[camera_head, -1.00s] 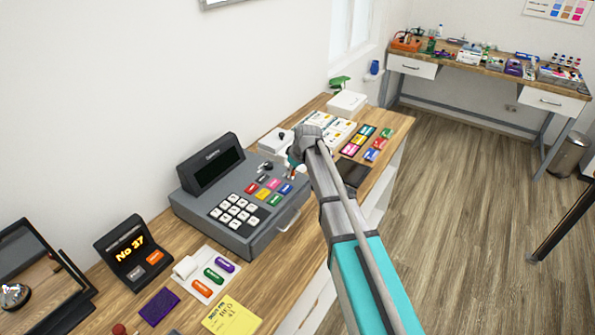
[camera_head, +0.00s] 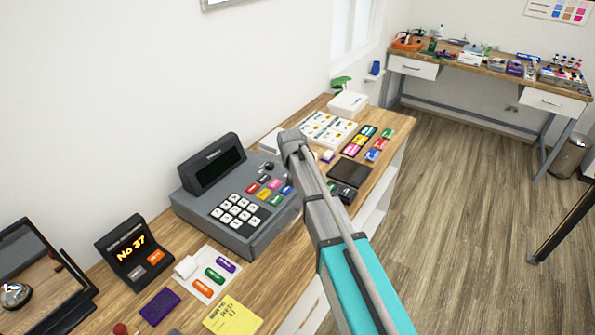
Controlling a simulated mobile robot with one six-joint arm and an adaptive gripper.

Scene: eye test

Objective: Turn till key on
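The grey till (camera_head: 213,222) stands on the wooden counter, left of centre. Its tilted display (camera_head: 220,170) is dark. White number keys (camera_head: 232,213) and several coloured keys (camera_head: 258,193) are on its sloped top. A small dark part (camera_head: 268,166) shows near the till's back right corner; I cannot tell if it is the till key. My arm comes up from the lower right, and its grey upper end is beside the till's right side, covering part of it. My gripper's fingers are hidden behind my arm, so their opening and any contact with the till do not show.
Behind my arm are a dark tray (camera_head: 350,171), coloured cards (camera_head: 375,143) and a white box (camera_head: 348,104).

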